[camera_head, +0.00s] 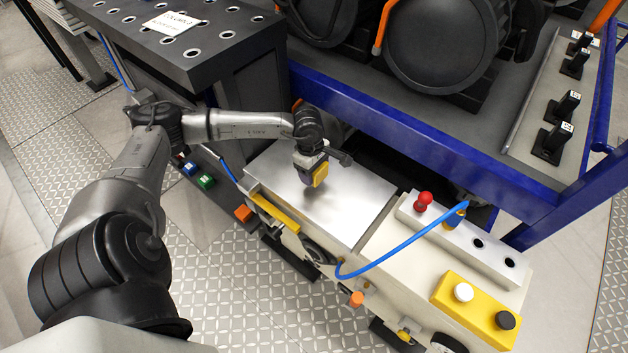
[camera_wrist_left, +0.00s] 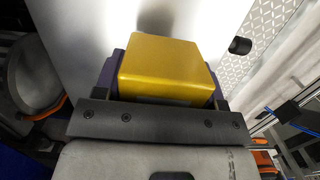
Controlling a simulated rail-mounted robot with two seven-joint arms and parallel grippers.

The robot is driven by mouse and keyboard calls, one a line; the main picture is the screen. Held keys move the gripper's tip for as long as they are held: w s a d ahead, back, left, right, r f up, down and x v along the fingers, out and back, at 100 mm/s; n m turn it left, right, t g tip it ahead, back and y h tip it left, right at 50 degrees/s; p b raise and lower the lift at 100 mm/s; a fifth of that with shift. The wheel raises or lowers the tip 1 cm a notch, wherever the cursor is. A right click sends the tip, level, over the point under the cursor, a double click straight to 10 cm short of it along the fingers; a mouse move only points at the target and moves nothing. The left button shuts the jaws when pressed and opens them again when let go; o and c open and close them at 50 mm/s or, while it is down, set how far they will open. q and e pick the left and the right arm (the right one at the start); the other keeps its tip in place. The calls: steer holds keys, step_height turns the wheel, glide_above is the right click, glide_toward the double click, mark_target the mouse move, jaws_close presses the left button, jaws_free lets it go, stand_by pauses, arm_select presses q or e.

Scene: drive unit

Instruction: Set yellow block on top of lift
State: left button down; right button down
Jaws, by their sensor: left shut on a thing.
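The yellow block (camera_head: 320,174) is between the fingers of my left gripper (camera_head: 315,176), which is shut on it. In the left wrist view the yellow block (camera_wrist_left: 167,68) fills the space between the dark fingers, in front of the gripper's palm (camera_wrist_left: 160,122). The lift (camera_head: 345,207) is a cart with a flat silver top plate. My left gripper holds the block over this plate, near its middle. A dark shadow shows on the plate below the block; I cannot tell how large the gap is. My right gripper is not in view.
On the lift's right part are a red knob (camera_head: 424,198), a blue hose (camera_head: 400,246) and a yellow button box (camera_head: 475,309). A blue frame (camera_head: 420,140) with large dark round parts stands behind. A dark table with holes (camera_head: 190,40) is at upper left.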

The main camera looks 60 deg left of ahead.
arm_select(q)
steer(key=shift+w+a+f, duration=0.1)
steer(key=shift+w+a, duration=0.05)
steer(key=shift+a, duration=0.1)
steer(key=shift+f+b, duration=1.05)
steer(key=shift+f, duration=0.95)
steer(key=shift+c, duration=1)
jaws_free()
steer(key=shift+f, duration=0.1)
